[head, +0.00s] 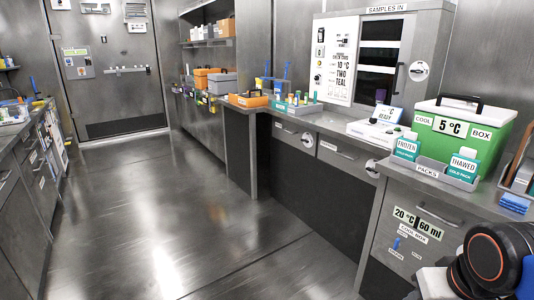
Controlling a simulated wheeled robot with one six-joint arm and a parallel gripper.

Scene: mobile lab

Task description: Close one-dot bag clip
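I cannot make out a bag or a one-dot bag clip in the head view. Parts of my own arm (488,262), black with an orange ring, fill the bottom right corner. My gripper's fingers do not show.
A counter along the right holds a green cool box (462,140), a grey packs tray (432,172) with frozen and thawed cold packs, and a white device (378,131). An orange rack (248,101) stands farther back. A left counter (15,130) holds small items. The floor between (160,210) is clear.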

